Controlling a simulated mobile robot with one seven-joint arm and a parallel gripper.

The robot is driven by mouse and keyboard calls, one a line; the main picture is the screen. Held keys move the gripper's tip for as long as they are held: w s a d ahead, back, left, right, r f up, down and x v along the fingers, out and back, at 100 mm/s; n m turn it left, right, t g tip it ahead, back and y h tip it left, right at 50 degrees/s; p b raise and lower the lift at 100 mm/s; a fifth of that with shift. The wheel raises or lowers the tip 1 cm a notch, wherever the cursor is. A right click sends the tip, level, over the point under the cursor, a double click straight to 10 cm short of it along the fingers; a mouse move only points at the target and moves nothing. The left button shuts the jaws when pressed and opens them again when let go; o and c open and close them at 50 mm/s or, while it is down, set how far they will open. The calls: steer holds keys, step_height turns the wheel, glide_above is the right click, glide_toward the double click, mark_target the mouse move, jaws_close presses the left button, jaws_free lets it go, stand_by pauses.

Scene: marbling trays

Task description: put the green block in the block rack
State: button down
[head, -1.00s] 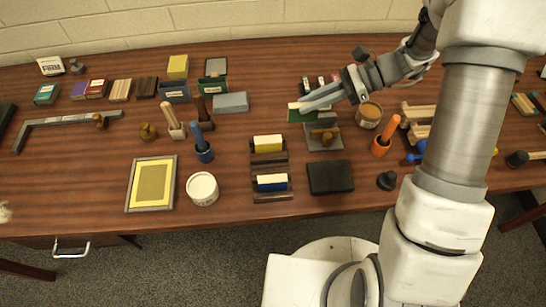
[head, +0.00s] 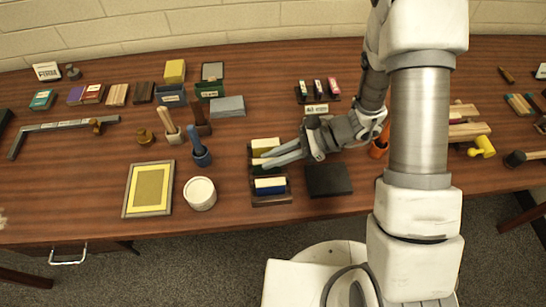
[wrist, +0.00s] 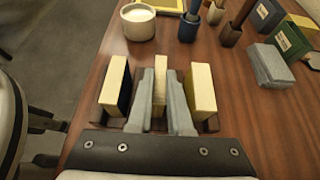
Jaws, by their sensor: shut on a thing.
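The dark block rack (head: 271,201) stands mid-table. A yellow block (head: 265,144) sits in its far end and a blue block (head: 270,185) in its near end. In the wrist view the blue block (wrist: 114,82) is left and the yellow block (wrist: 203,88) right. My gripper (head: 268,161) is at the gap between them, shut on the green block (wrist: 160,86). Only the held block's pale face shows in the wrist view; the fingers hide its green sides. I cannot tell whether it touches the rack's bottom.
A dark pad (head: 329,180) lies right of the rack. A white tub (head: 200,193) and a blue-handled tool (head: 199,150) stand to its left. A yellow framed panel (head: 149,189) lies further left. Grey blocks (head: 227,106) lie behind.

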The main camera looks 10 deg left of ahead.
steer(key=shift+f, duration=0.2)
steer(key=shift+f, duration=0.15)
steer(key=c, duration=0.8)
jaws_free()
steer(key=shift+c, duration=0.2)
